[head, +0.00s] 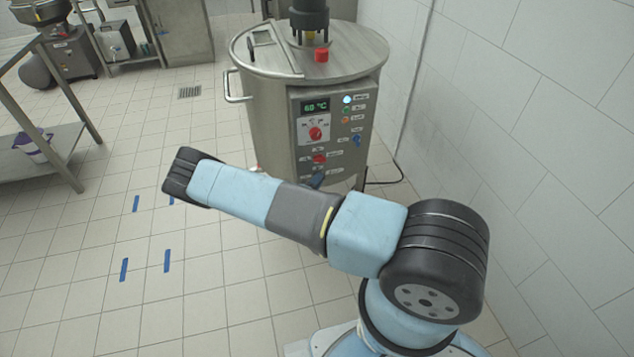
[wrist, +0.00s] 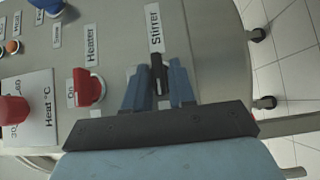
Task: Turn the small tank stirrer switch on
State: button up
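The small tank (head: 265,108) stands against the wall at the back, its control panel facing me. In the wrist view, the stirrer switch (wrist: 158,74) is a dark handle under a label reading "Stirrer" (wrist: 154,28). My gripper (wrist: 160,82) is at the panel, with one blue finger on each side of this switch. The fingers are parted by little more than the handle's width; I cannot tell whether they touch it. In the head view, my arm reaches over to the panel's lower edge and my gripper (head: 317,181) is mostly hidden behind it.
The red heater switch (wrist: 88,88) sits left of my fingers in the wrist view, with the red heat knob (wrist: 14,108) farther left. A blue switch (head: 355,140) is higher on the panel.

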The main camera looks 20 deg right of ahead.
grip_shut()
dwell(0.5)
jog(key=shift+m+g+y, duration=0.4)
jog(key=shift+s+d+r+m+g+y, duration=0.15)
jog(key=shift+m+g+y, duration=0.35)
jog(key=shift+m+y, duration=1.15)
jog(key=shift+w+d+r+m+g+y, duration=0.1)
jog(key=shift+d+r+m+g+y, duration=0.3)
jog(key=shift+m+y, duration=1.2)
jog(key=shift+s+d+f+m+g+y, duration=0.1)
jog(key=shift+m+g+y, duration=0.6)
jog(key=shift+y, duration=2.15)
